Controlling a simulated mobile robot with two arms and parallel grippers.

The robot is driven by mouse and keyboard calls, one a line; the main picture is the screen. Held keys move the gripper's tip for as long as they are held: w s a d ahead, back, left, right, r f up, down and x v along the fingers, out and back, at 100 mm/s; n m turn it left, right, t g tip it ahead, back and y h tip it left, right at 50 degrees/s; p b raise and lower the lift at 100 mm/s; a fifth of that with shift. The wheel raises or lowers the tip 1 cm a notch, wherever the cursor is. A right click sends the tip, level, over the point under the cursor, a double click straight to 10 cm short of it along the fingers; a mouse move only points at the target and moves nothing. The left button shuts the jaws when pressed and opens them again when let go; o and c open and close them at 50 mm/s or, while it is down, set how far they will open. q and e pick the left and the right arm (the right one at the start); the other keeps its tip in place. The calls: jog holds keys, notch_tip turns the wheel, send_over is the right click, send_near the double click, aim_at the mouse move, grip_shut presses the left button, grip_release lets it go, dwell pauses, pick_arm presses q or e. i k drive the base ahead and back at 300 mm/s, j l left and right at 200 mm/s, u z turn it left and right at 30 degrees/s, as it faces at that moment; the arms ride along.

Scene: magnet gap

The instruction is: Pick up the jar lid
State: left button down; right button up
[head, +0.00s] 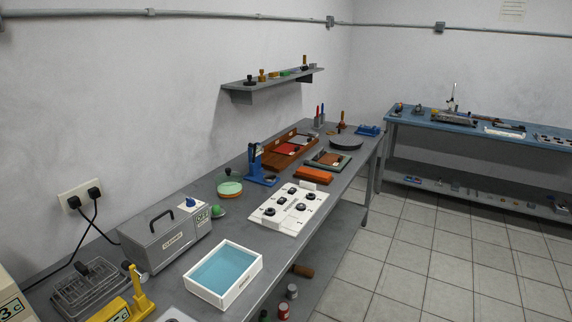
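I cannot pick out a jar lid for certain. A round, flat, green-topped piece (230,186) with an orange-brown rim lies on the grey bench, with a small dark knob above it. A dark grey disc (345,143) lies farther back on the bench. A small green round object (218,211) sits beside the grey cleaner box. Small jars or cans (283,311) stand low under the bench's front edge, partly cut off by the frame. Neither of my grippers is in view.
The long grey bench (335,203) holds a grey box (165,237), a white tray of blue liquid (222,273), a white panel with knobs (289,207) and a blue press (258,165). A blue bench (480,127) stands at the right. Tiled floor (430,250) between is clear.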

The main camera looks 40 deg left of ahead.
aim_at(228, 178)
jog(key=i, duration=2.1)
jog(key=i+u, duration=0.15)
jog(key=u, duration=0.25)
jog(key=i+u, duration=0.15)
jog(key=u, duration=0.25)
jog(key=i+l+u, duration=0.15)
jog(key=u, duration=0.25)
jog(key=i+l+u, duration=0.1)
jog(key=u, duration=0.3)
